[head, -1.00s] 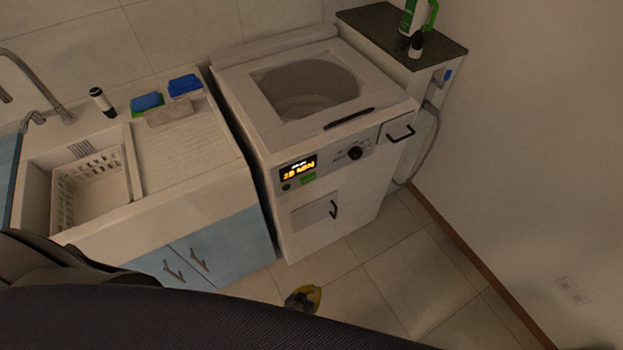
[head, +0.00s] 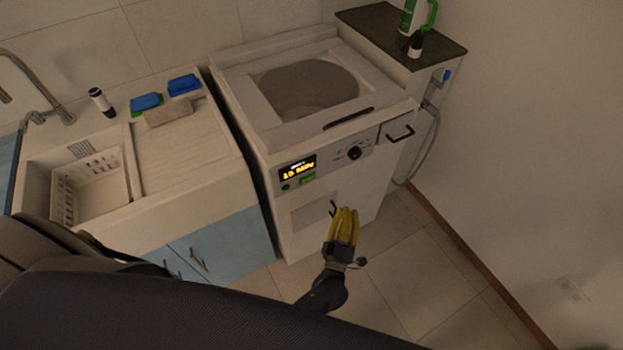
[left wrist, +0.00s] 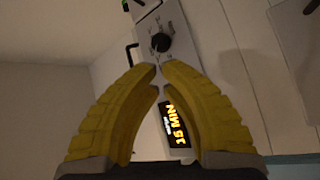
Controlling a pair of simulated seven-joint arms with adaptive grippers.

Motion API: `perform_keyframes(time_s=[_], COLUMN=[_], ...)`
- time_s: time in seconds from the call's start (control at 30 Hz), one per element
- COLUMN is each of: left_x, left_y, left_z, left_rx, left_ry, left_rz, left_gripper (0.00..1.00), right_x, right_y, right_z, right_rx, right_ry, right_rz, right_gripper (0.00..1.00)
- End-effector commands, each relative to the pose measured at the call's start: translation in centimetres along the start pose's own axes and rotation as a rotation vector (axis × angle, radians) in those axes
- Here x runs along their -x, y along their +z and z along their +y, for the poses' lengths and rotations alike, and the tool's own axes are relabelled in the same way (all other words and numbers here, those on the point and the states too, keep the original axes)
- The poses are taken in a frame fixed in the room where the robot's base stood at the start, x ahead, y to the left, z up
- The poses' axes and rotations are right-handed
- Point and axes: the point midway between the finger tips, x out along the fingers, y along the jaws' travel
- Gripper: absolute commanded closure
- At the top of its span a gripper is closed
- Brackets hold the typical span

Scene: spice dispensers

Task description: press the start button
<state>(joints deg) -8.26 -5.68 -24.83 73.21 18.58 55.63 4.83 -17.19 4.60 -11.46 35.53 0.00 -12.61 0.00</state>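The white washing machine (head: 290,225) has a front panel with a lit display (head: 297,168) and a dark knob (head: 354,153). A small green button (head: 307,180) sits just below the display; I cannot read a label on it. My left gripper (head: 347,210), with yellow fingers, is in front of the machine's lower front, below and right of the green button. In the left wrist view the fingertips (left wrist: 160,67) meet with nothing between them. My right gripper is not in view.
A black handle (head: 400,134) sticks out at the panel's right. A sink unit with a white basket (head: 92,187) and sponges (head: 184,86) stands left. A dark-topped cabinet (head: 385,35) with bottles stands right. The floor in front is clear.

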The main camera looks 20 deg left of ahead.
Motion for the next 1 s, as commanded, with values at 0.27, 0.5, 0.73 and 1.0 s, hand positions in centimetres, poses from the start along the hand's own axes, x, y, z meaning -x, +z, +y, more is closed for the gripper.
perform_keyframes(time_s=[0.27,0.5,0.73,1.0], left_x=[-0.4,-0.1,-0.1,-0.5], left_y=[-4.8,-5.8,-5.8,-6.1], left_z=[1.1,0.9,0.9,0.6], left_rx=[0.160,0.194,0.195,0.194], left_ry=[0.016,0.017,0.018,0.019], left_rz=[0.200,0.245,0.245,0.244], left_gripper=[1.00,1.00,1.00,1.00], right_x=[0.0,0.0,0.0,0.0], right_y=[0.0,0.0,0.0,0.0], right_z=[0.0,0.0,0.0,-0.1], right_rx=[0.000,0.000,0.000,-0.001], right_ry=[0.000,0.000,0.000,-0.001], right_rz=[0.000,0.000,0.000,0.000], right_gripper=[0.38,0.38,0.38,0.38])
